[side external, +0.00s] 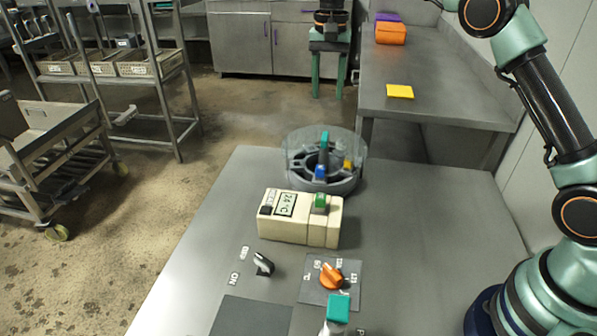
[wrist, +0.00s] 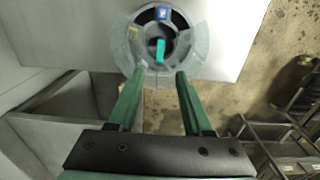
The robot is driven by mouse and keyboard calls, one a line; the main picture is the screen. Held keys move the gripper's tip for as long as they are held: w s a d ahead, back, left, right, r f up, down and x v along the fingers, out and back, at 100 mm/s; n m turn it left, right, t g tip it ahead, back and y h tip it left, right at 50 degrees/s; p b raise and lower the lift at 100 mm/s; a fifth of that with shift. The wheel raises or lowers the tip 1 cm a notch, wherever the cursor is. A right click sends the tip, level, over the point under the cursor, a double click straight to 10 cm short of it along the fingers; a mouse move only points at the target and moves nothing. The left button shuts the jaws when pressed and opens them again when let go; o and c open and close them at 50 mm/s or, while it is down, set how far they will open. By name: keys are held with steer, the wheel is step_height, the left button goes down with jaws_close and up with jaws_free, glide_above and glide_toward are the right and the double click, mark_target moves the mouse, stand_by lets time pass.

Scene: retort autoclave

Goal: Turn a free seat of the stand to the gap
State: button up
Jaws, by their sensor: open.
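The round grey stand (side external: 345,184) sits on the steel table behind the cream box, inside a clear curved guard (side external: 296,150). A teal upright handle (side external: 324,142) rises at its middle. A blue piece (side external: 320,172) is at its near side and a yellow piece (side external: 347,165) at its right. In the wrist view, the stand's blue piece (wrist: 162,13) is at the top and the teal handle (wrist: 160,50) lies between my fingers in the picture. The guard's gap is hard to make out. My gripper (side external: 328,92) is open and empty, raised beyond the stand, fingers downward.
A cream box (side external: 290,232) with a 24°C display and green button stands nearer. In front are a black switch (side external: 263,264), an orange knob (side external: 332,277) and a teal-capped part (side external: 338,308). A side bench holds a yellow pad (side external: 400,91). The table's right side is clear.

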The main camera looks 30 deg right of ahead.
mark_target(325, 136)
step_height(325, 136, down, 12)
steer(key=shift+r, duration=0.1)
stand_by(0.4)
jaws_close()
steer(key=shift+r, duration=0.1)
stand_by(1.2)
